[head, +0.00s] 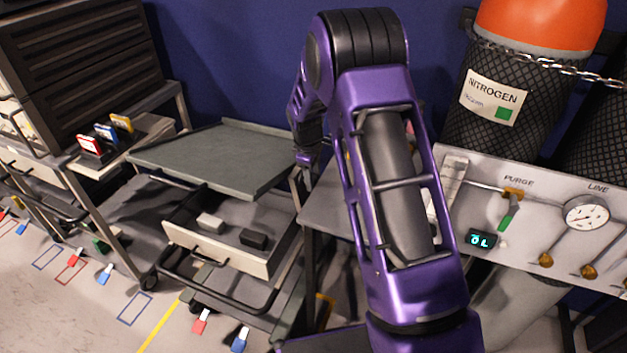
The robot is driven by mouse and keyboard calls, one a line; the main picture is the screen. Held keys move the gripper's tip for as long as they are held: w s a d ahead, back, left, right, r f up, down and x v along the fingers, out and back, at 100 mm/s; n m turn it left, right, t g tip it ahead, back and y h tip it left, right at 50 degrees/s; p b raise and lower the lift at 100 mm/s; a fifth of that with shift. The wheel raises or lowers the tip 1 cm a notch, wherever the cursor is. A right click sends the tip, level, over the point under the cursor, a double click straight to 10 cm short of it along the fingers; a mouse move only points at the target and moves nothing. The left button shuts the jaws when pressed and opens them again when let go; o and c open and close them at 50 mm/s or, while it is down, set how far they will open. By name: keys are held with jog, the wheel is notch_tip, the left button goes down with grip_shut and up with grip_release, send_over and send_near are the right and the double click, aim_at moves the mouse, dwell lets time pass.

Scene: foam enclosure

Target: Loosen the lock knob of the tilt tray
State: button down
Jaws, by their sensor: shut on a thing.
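The tilt tray (205,155) is a flat grey-green tray with a low rim, on top of a cart left of my arm. My purple arm reaches up and over, then down to the tray's right edge. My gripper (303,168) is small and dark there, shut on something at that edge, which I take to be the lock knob. The knob itself is hidden behind the gripper, and its turn cannot be seen. The tray surface is empty.
An open drawer (215,249) below the tray holds a white block (210,222) and a black block (253,239). A gas panel (540,225) with a gauge (587,215) stands right of my arm, below a chained nitrogen cylinder (500,110). A dark cabinet (80,60) stands left.

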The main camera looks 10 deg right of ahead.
jog(key=t, duration=0.1)
jog(key=t+h, duration=0.2)
jog(key=shift+s+a+f+b, duration=0.15)
jog(key=shift+s+a+b, duration=0.15)
jog(key=shift+a+b, duration=0.05)
jog(key=shift+s+f+t+h, duration=0.1)
jog(key=shift+t+h, duration=0.45)
jog(key=shift+t, duration=0.25)
jog(key=shift+s+f+t+h, duration=0.1)
jog(key=shift+t+h, duration=0.45)
jog(key=shift+t, duration=0.25)
jog(key=shift+t+h, duration=0.3)
jog(key=shift+t, duration=0.2)
jog(key=shift+c, duration=1.5)
grip_release()
jog(key=p+v, duration=0.3)
jog(key=v, duration=1.4)
jog(key=shift+r, duration=0.2)
jog(key=shift+s, duration=0.1)
